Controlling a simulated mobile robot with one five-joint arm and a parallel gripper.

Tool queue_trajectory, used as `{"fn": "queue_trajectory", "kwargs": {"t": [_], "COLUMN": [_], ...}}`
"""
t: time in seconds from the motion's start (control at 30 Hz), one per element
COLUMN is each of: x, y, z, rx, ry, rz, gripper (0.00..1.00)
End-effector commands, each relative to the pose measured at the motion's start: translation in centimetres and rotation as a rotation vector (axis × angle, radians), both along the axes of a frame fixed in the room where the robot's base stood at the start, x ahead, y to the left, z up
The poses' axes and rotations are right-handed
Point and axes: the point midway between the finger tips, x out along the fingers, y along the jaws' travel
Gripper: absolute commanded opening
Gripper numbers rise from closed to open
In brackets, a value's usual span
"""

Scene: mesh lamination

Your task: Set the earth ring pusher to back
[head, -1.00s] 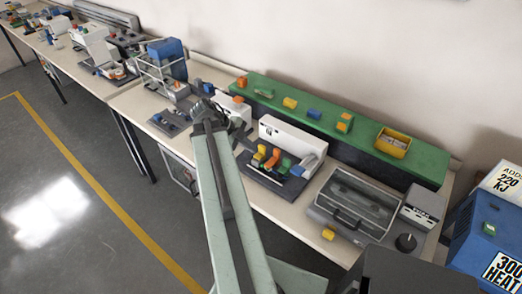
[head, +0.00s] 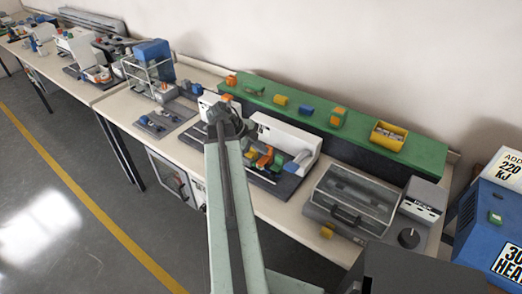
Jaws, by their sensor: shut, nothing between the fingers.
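My arm reaches up the middle of the head view, and my gripper (head: 222,106) is at its dark far end, shut and empty. It appears over the bench, in front of a white machine (head: 285,138) with orange, green and yellow levers (head: 264,158) on a dark base. The arm end hides part of this machine and what lies behind it. I cannot make out for certain which part is the earth ring pusher. A small dark plate (head: 165,121) with small fittings lies left of my gripper, apart from it.
A green-topped shelf (head: 360,135) runs along the wall, with a yellow bin (head: 388,136). A clear-lidded case (head: 352,196) and a grey box (head: 424,199) stand on the right. A blue machine (head: 155,62) with a wire frame is farther left. The floor in front is clear.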

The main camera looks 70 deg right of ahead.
Motion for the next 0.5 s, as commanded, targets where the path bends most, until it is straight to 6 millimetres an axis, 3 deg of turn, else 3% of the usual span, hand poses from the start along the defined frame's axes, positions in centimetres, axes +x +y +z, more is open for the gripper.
{"fn": "queue_trajectory", "kwargs": {"t": [0.17,0.5], "x": [-0.1,-1.6], "y": [-0.5,-6.4], "z": [0.0,0.0], "rx": [0.0,-0.001], "ry": [0.0,0.0], "rz": [-0.001,-0.002], "gripper": [0.0,0.0]}}
